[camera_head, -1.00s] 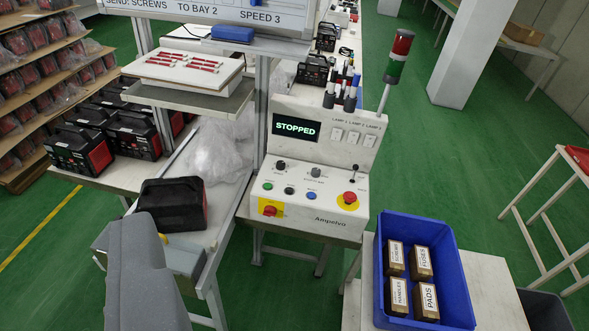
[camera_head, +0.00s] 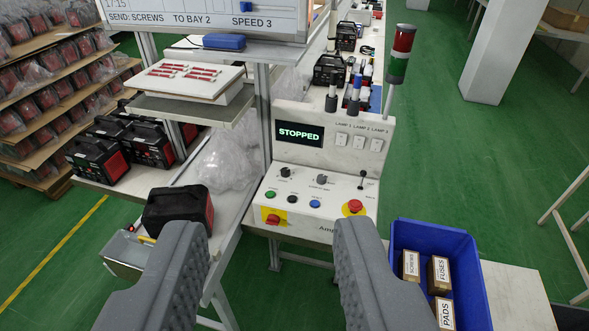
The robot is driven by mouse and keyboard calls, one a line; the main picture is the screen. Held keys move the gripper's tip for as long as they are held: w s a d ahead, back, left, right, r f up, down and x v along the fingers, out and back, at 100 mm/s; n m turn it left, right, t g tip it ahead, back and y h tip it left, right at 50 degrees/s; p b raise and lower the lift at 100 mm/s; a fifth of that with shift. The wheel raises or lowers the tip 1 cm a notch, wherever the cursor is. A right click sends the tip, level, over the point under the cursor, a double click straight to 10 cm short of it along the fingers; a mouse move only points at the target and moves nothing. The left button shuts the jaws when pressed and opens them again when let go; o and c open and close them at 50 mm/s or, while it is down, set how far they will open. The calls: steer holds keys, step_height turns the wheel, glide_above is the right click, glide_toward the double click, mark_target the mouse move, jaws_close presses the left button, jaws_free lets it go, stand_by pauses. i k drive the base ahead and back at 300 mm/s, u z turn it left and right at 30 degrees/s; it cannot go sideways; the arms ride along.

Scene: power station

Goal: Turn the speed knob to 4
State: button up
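The white control panel (camera_head: 318,200) stands in the middle, with its screen (camera_head: 299,134) reading STOPPED. Two dark knobs sit on its upper face, a left knob (camera_head: 285,172) and a right knob (camera_head: 321,179). Their small labels and pointer settings are too small to read, so I cannot tell which is the speed knob. My gripper (camera_head: 270,230) is open and empty. Its two grey fingers are wide apart in the lower picture, in front of the panel and clear of the knobs. The right finger covers the panel's lower right corner.
The panel also has several buttons, a red mushroom button (camera_head: 354,206), a red switch (camera_head: 273,219) and a small lever (camera_head: 362,180). A board (camera_head: 205,17) above reads SPEED 3. A signal tower (camera_head: 399,55) rises behind. A blue bin (camera_head: 470,270) with boxes stands right.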

mark_target(285, 172)
steer(key=z, duration=0.1)
steer(key=i, duration=1)
steer(key=u, duration=0.1)
